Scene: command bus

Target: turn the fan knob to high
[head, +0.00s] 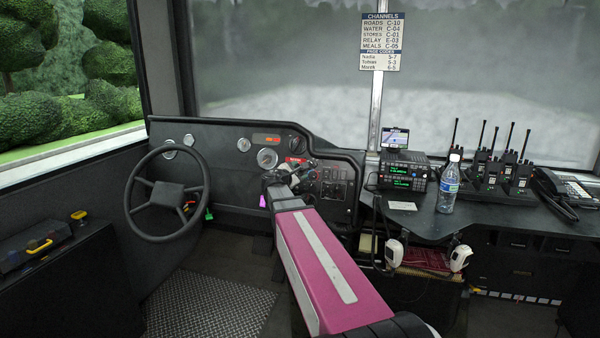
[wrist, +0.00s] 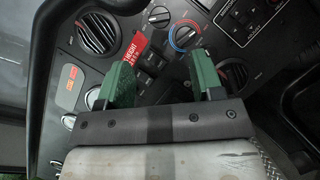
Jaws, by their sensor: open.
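The black dash panel fills the wrist view. A dark round knob (wrist: 185,37) with a red-and-blue ring sits on it, ahead of my gripper and right of its midline. A smaller round dial (wrist: 158,16) lies farther off to its upper left. I cannot read which control is the fan knob. My gripper (wrist: 162,76) is open, its green fingers apart with nothing held between them. No finger visibly grips a knob, and the right finger is just below the ringed knob. In the head view my gripper (head: 290,174) is at the dash, hiding part of it.
Round vents (wrist: 98,33) and rocker switches (wrist: 152,64) surround the knob. A radio (head: 403,171) and water bottle (head: 448,185) stand on the right counter.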

